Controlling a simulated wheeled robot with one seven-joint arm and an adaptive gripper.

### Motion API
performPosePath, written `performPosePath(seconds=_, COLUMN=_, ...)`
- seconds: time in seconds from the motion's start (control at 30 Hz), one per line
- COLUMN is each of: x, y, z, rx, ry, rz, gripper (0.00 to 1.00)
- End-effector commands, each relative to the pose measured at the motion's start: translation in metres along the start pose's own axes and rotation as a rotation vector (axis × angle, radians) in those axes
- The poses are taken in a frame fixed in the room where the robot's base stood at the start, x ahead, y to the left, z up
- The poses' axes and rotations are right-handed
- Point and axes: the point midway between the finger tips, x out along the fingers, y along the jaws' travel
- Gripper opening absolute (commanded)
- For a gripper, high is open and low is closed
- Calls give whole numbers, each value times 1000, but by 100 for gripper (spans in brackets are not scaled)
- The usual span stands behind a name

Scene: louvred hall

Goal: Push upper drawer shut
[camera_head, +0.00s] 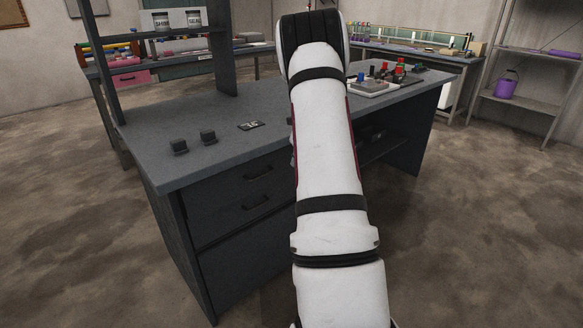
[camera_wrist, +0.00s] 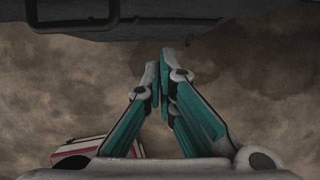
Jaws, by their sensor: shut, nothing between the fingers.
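The upper drawer (camera_head: 228,183) is a dark grey front with a black bar handle (camera_head: 258,173), under the left part of the grey desk top. It looks about level with the lower drawer front (camera_head: 228,213), but a small gap is hard to judge. In the wrist view a black bar handle (camera_wrist: 75,24) and a dark front edge (camera_wrist: 190,28) cross the top; which drawer they belong to is unclear. My gripper (camera_wrist: 164,70) has teal fingers, shut and empty, pointing at that dark edge over the floor; contact cannot be told. The arm hides it in the head view.
The desk top (camera_head: 215,110) holds two small dark blocks (camera_head: 194,142), a dark plate (camera_head: 251,126) and a pale tray with coloured parts (camera_head: 370,87). Shelving rises at its back left. Bare floor (camera_head: 470,230) lies right of the desk and in front.

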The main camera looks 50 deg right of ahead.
Motion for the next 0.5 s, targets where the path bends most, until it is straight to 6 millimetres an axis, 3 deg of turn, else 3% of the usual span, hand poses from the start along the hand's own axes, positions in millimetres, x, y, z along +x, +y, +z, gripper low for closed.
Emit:
performPosePath(seconds=0.1, x=-23, y=0, z=1, rx=-1, ry=-2, rz=-1, gripper=0)
performPosePath(seconds=0.3, x=-42, y=1, z=1, rx=-2, ry=0, rz=2, gripper=0)
performPosePath(seconds=0.4, x=-34, y=7, z=-9, rx=28, ry=6, rz=40, gripper=0)
performPosePath(seconds=0.5, x=-1, y=31, z=-36, rx=128, ry=18, rz=183, gripper=0)
